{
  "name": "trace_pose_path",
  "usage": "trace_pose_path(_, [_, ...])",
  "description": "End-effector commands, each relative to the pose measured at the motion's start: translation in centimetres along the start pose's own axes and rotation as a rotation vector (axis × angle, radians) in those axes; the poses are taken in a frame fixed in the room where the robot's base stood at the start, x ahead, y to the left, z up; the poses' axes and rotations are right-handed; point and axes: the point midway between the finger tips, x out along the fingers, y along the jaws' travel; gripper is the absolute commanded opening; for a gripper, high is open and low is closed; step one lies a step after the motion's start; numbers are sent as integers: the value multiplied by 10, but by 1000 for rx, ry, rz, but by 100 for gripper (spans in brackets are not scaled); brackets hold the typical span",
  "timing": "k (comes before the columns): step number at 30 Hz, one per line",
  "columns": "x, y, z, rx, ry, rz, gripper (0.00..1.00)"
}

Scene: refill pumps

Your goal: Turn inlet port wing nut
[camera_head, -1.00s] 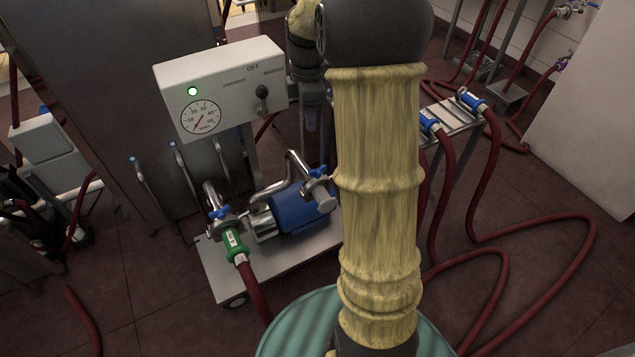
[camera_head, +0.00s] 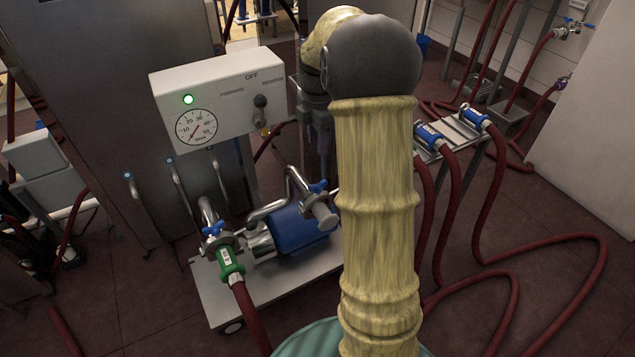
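The pump (camera_head: 298,232) is a blue motor with bent steel pipes on a low steel cart. One blue wing nut (camera_head: 213,229) sits on the left port, where a green hose coupling (camera_head: 230,262) is attached. Another blue wing nut (camera_head: 318,186) sits on the right port (camera_head: 324,212), partly beside my sleeved arm. No label shows which port is the inlet. My gripper (camera_head: 322,150) seems to be the dark part hanging behind my arm, above and behind the right port. Its fingers are hidden or too dark to make out, and no contact with a nut shows.
A white control box (camera_head: 215,95) with a gauge, green light and switch stands above the pump. Red hoses (camera_head: 560,240) lie on the floor at right. A small steel stand (camera_head: 452,130) holds blue couplings (camera_head: 430,136). A steel tank (camera_head: 100,120) stands behind.

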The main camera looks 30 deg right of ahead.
Motion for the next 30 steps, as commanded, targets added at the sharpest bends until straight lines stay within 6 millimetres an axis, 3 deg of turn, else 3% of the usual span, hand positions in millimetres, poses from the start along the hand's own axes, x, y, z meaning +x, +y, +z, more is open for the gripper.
trace_pose_path(3, [26,-1,0,0,1,-4,33])
trace_pose_path(18, [114,-1,-1,0,1,-4,33])
trace_pose_path(24, [136,0,-1,-1,1,-1,33])
trace_pose_path(30, [140,0,0,0,0,0,33])
